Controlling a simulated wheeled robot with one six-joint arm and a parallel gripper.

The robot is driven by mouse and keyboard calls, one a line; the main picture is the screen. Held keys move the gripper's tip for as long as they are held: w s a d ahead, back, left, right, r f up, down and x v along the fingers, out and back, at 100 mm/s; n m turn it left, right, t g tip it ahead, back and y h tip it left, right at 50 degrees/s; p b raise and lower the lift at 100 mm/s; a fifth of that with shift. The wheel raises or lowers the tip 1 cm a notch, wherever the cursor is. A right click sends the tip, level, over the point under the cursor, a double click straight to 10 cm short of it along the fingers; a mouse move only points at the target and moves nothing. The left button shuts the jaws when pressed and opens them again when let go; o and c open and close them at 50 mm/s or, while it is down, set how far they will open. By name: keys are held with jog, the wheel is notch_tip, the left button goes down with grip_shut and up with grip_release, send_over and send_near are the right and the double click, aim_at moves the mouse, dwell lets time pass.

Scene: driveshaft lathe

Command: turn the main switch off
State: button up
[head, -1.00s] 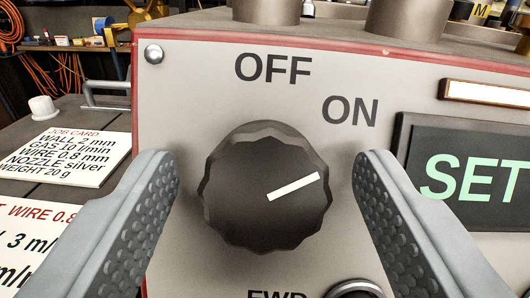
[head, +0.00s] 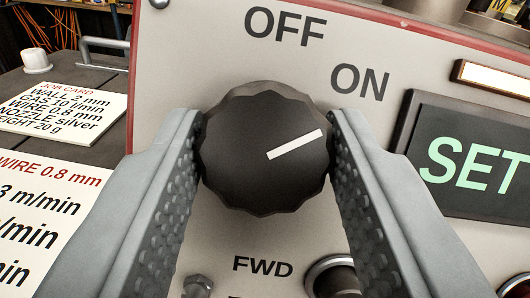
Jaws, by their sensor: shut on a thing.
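The main switch is a black scalloped knob (head: 264,175) on a grey panel (head: 210,55), in the middle of the head view. Its white pointer line (head: 295,145) slants up to the right, toward the ON label (head: 360,82). The OFF label (head: 285,27) is above the knob, to the left of ON. My gripper (head: 265,130) is shut on the knob, one finger at its left side and one at its right. The inner finger pads are dimpled.
A lit display reading SET (head: 470,160) is at the right of the panel. Below the knob are an FWD label (head: 263,267), a small metal toggle (head: 197,287) and a ringed button (head: 335,278). A job card (head: 65,105) and another printed card (head: 50,215) lie on the left.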

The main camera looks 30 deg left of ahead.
jog(key=n+g+y, duration=0.1)
jog(key=n, duration=0.3)
jog(key=n+g, duration=0.2)
jog(key=n, duration=0.1)
jog(key=shift+w+d+n+y, duration=0.15)
jog(key=shift+n+y, duration=0.25)
jog(key=n+g, duration=0.2)
jog(key=n, duration=0.3)
jog(key=shift+r, duration=0.1)
jog(key=shift+n, duration=0.3)
jog(key=o, duration=1)
jog(key=v, duration=1.7)
jog(key=shift+d+r, duration=0.2)
jog(key=shift+d, duration=0.05)
